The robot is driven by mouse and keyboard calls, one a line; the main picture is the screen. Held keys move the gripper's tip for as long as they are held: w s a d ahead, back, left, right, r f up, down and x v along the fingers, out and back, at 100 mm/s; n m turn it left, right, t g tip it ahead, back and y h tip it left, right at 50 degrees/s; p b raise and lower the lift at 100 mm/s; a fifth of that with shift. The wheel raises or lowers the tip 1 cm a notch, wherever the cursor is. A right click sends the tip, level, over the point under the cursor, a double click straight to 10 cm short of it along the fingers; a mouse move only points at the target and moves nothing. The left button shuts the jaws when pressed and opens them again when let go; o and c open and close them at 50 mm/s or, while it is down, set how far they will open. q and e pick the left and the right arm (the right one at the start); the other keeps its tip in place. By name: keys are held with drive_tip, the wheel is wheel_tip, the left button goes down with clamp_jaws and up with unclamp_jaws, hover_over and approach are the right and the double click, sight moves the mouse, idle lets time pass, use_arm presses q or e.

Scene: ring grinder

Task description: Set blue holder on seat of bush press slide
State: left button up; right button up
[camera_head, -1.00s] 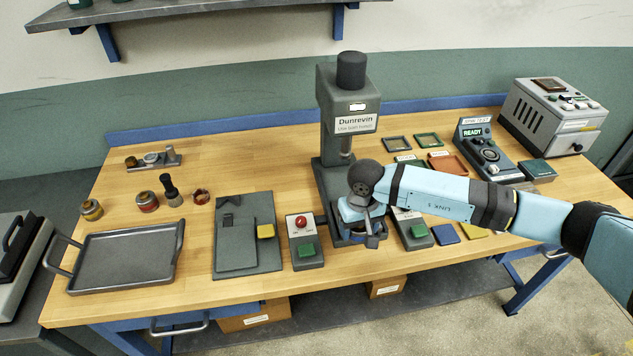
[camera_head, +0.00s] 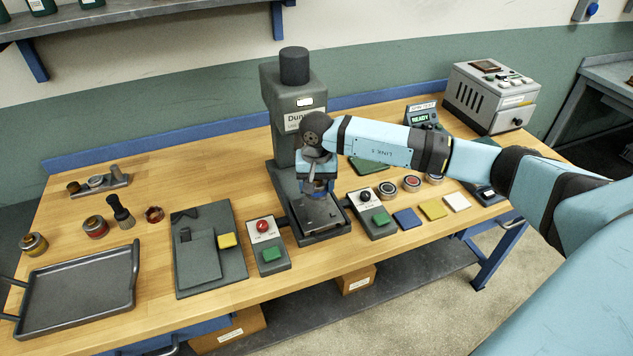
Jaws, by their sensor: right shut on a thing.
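My right gripper (camera_head: 318,187) points down above the slide of the grey bush press (camera_head: 290,150). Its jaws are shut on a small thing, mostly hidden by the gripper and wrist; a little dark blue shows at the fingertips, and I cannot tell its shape. The slide (camera_head: 322,212) is a dark grey plate at the front of the press base, with its front part bare. The seat is hard to make out behind the gripper. I cannot tell whether the held thing touches the slide. My left gripper is not in view.
A red-knob control box (camera_head: 267,243) stands left of the press base, and another control box (camera_head: 372,211) right of it. Blue (camera_head: 407,218), yellow (camera_head: 432,209) and white (camera_head: 457,202) pads lie further right. A grey tray (camera_head: 78,289) is at left. My right forearm crosses the bench's right side.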

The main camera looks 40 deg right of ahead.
sight(317, 210)
drive_tip(key=shift+f+b, duration=0.6)
drive_tip(key=shift+f, duration=1.05)
drive_tip(key=shift+f+b, duration=1.15)
drive_tip(key=shift+f, duration=0.25)
drive_tip(key=o, duration=1.5)
